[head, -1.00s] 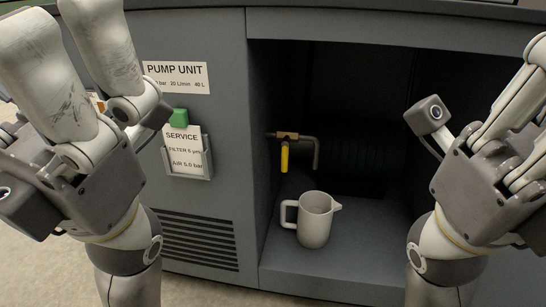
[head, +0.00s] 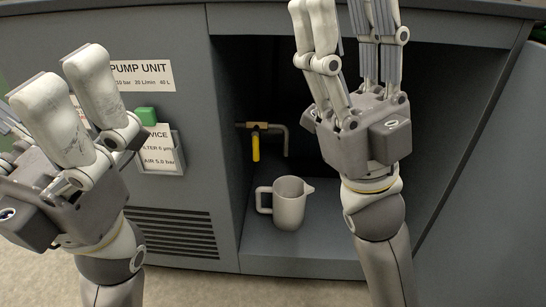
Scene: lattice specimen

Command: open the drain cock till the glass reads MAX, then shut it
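The drain cock (head: 258,127) is a brass valve with a yellow lever (head: 255,148) hanging straight down, inside the open bay of the pump unit. Its bent grey spout (head: 286,140) points down above a beige jug (head: 290,205), which stands upright on the bay floor with its handle to the left. The jug's inside is mostly hidden. I cannot make out a glass with a MAX mark. My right gripper (head: 347,25) is open and empty, fingers up, in front of the bay and right of the cock. My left gripper (head: 75,75) is open and empty, left of the bay.
A PUMP UNIT label (head: 142,76) and a SERVICE card in a holder (head: 164,150) with a green block (head: 146,115) are on the front panel. Vent slots (head: 175,232) lie below. The bay's left edge stands close beside the cock. A grey panel (head: 490,180) borders the right.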

